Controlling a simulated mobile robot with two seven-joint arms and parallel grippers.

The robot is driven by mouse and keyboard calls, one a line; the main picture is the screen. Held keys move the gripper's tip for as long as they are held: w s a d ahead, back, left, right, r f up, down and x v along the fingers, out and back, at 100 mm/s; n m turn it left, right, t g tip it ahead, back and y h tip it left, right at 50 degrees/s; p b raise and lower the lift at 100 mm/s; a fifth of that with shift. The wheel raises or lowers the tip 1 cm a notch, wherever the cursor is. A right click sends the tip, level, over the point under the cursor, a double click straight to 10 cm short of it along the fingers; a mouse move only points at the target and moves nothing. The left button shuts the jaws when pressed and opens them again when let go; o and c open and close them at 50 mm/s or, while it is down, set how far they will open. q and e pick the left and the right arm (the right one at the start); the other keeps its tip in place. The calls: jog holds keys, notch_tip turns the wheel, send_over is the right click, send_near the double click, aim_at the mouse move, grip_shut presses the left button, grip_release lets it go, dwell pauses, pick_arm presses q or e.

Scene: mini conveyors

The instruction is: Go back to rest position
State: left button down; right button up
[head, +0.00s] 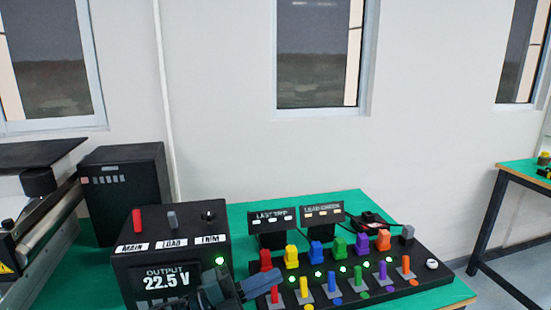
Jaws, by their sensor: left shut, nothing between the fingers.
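My left gripper (262,284) is at the bottom centre of the head view, a dark grey-blue shape with its fingers shut and nothing held. It is in front of the right side of the black power box (130,270), whose display reads OUTPUT 22.5 V. Its tips appear close to the left end of the black switch panel (330,291), but I cannot tell whether they touch. My right gripper is not in view.
The panel carries several coloured plugs, levers and lit green lamps on a green table (345,199). Two small labelled displays (272,220) stand behind it. A black box (128,190) and a conveyor (40,225) are at left. Another table (520,172) stands at right across a floor gap.

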pick_arm(q)
jog(key=s+a+f+n+t+y, duration=0.35)
jog(key=f+n+y, duration=0.25)
jog(key=n, duration=0.4)
jog(key=s+a+f+n+t+y, duration=0.2)
jog(key=a+f+n+t+y, duration=0.35)
jog(key=n, duration=0.35)
jog(key=s+a+f+n+g+y, duration=0.1)
jog(key=s+f+n+g+y, duration=0.1)
jog(key=s+f, duration=0.4)
jog(key=s+a+f+n+g+y+p, duration=0.1)
jog(key=s+a+f+n+g+y, duration=0.1)
jog(key=s+f+n+g, duration=0.2)
jog(key=s+f+n, duration=0.1)
jog(key=s+f, duration=0.2)
jog(key=shift+s+a, duration=0.3)
jog(key=shift+s, duration=0.05)
